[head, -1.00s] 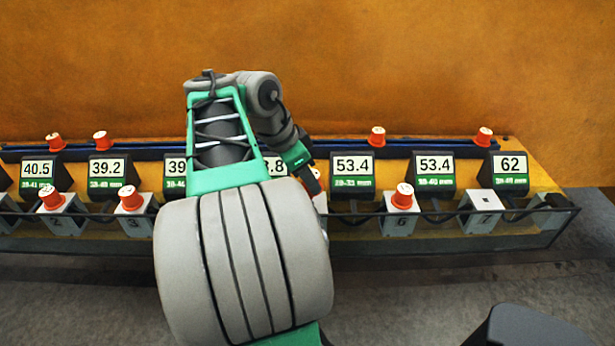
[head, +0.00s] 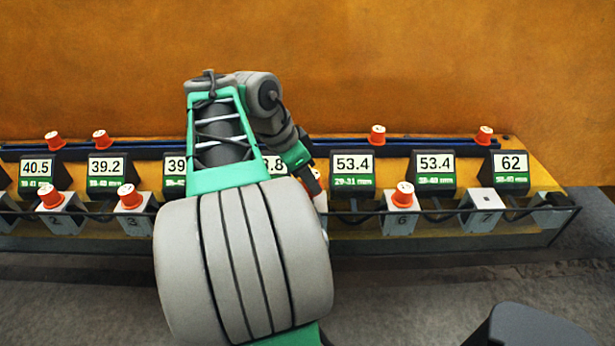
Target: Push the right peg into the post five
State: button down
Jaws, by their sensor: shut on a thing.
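My gripper (head: 314,182) shows only as a small piece past my wrist, low over the row of posts. It is shut, but my arm hides its fingertips and what they hold. Post five is between post three (head: 133,222) and post six (head: 398,221), mostly or wholly hidden behind my arm; I cannot tell how the held thing sits against it. Loose-standing orange pegs are on the back ledge: two at left (head: 55,141) (head: 101,139), one at centre right (head: 377,135) and one at far right (head: 485,135).
Orange pegs sit in post two (head: 51,199), post three and post six. Post seven (head: 481,212) has no peg. A dark rail runs along the front.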

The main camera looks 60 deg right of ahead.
jog(key=shift+f+b, duration=1.9)
jog(key=shift+f, duration=0.3)
jog(key=c, duration=0.9)
grip_release()
jog(key=shift+o, duration=0.2)
jog(key=p+v, duration=0.3)
jog(key=v, duration=0.5)
